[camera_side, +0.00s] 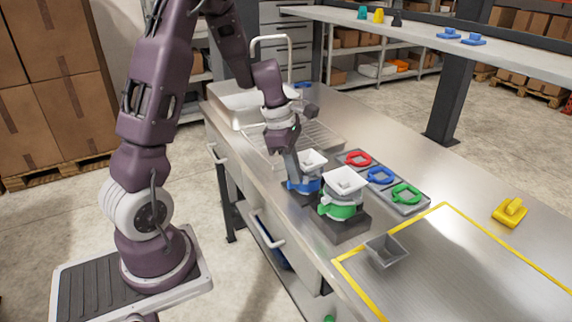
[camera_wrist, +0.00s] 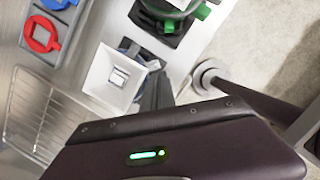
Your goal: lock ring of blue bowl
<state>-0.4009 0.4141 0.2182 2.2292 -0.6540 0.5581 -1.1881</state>
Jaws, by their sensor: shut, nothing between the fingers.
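The blue dispenser stands on a dark base, with a white square-topped bowl (camera_side: 312,159) above a blue lock ring (camera_side: 304,186). In the wrist view the white bowl (camera_wrist: 103,82) hides most of the blue ring; a bit of blue shows near its edge. My gripper (camera_side: 297,178) is shut and empty, pointing down at the near left side of the blue dispenser. In the wrist view the fingertips (camera_wrist: 158,76) are right beside the bowl, close to the ring's edge. I cannot tell whether they touch the ring.
A green-ringed dispenser (camera_side: 340,210) stands close beside it, on the right. A grey tray (camera_side: 425,207) behind holds loose red (camera_side: 358,158), blue (camera_side: 380,175) and green (camera_side: 405,194) rings. A wire rack (camera_wrist: 28,115) lies on the other side.

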